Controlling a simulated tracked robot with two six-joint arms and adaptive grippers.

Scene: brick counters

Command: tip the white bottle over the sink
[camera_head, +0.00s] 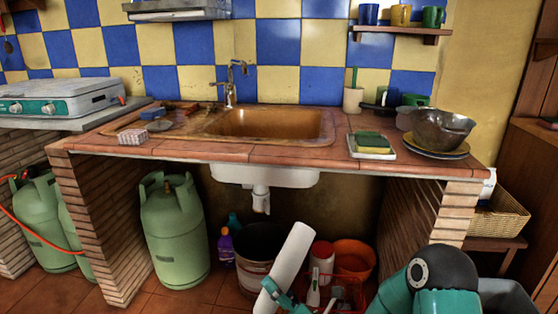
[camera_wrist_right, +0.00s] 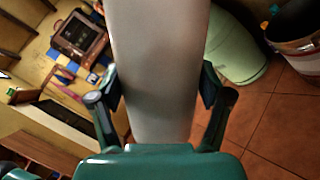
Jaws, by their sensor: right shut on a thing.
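The white bottle (camera_head: 288,262) shows as a plain, long cylinder at the bottom middle of the head view, tilted with its upper end to the right. My right gripper (camera_head: 277,292) is shut around its lower part. In the right wrist view the bottle (camera_wrist_right: 160,60) stands between both fingers of the gripper (camera_wrist_right: 160,98), and its far end is cut off by the frame. The brown sink (camera_head: 268,123) is set in the tiled counter. The bottle appears in front of the counter and below the sink in the picture. My left gripper is out of view.
A tap (camera_head: 231,85) stands behind the sink. A sponge stack (camera_head: 371,145) and a metal bowl (camera_head: 442,129) are on the counter's right. Below are a green gas cylinder (camera_head: 174,232), a dark bucket (camera_head: 258,250) and an orange bucket (camera_head: 354,258).

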